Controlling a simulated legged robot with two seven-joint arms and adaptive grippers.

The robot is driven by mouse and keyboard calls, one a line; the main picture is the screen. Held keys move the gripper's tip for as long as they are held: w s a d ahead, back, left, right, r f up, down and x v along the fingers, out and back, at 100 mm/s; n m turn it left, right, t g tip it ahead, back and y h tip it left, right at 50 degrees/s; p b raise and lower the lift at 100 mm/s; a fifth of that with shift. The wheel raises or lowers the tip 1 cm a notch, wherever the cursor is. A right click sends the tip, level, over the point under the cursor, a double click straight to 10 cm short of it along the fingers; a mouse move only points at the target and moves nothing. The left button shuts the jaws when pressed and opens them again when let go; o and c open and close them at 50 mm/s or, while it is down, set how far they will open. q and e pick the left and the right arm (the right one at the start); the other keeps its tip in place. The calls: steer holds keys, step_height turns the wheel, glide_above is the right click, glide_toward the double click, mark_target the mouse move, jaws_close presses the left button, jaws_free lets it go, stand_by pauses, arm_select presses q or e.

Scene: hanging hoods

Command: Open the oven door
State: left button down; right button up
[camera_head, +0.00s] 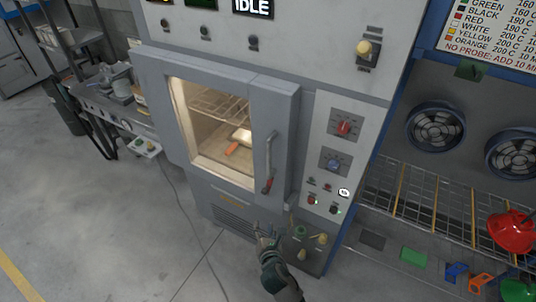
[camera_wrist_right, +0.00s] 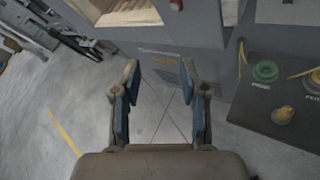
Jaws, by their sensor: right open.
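The oven door (camera_head: 222,80) is grey with a lit window and looks shut against the oven front. Its vertical handle (camera_head: 268,160) is a grey bar with a red lower end on the door's right side. That red end seems to show at the top of the right wrist view (camera_wrist_right: 176,4). My right gripper (camera_head: 264,238) is below the handle and apart from it, in front of the lower oven panel. In the right wrist view its two blue-padded fingers (camera_wrist_right: 160,86) are spread with nothing between them. My left gripper is in neither view.
A control panel (camera_head: 334,150) with red and blue knobs is right of the door. A lower box (camera_head: 312,245) with green and yellow knobs is close to my right gripper. A wire shelf (camera_head: 430,212) and fans stand at right. The floor (camera_head: 110,220) at left is mostly clear.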

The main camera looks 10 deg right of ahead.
mark_target(269, 161)
steer(key=s+d+r+n+t+h+p, duration=0.1)
steer(key=s+r+n+t, duration=0.1)
steer(key=r, duration=0.8)
steer(key=s+d+r+n+t+h, duration=0.1)
steer(key=s+r+n+t, duration=0.1)
steer(key=r, duration=0.8)
steer(key=w+d, duration=0.1)
steer(key=w, duration=0.4)
steer(key=w+d, duration=0.1)
steer(key=w, duration=0.5)
steer(key=w+d+p, duration=0.1)
steer(key=w, duration=0.5)
steer(key=shift+w, duration=0.25)
jaws_close()
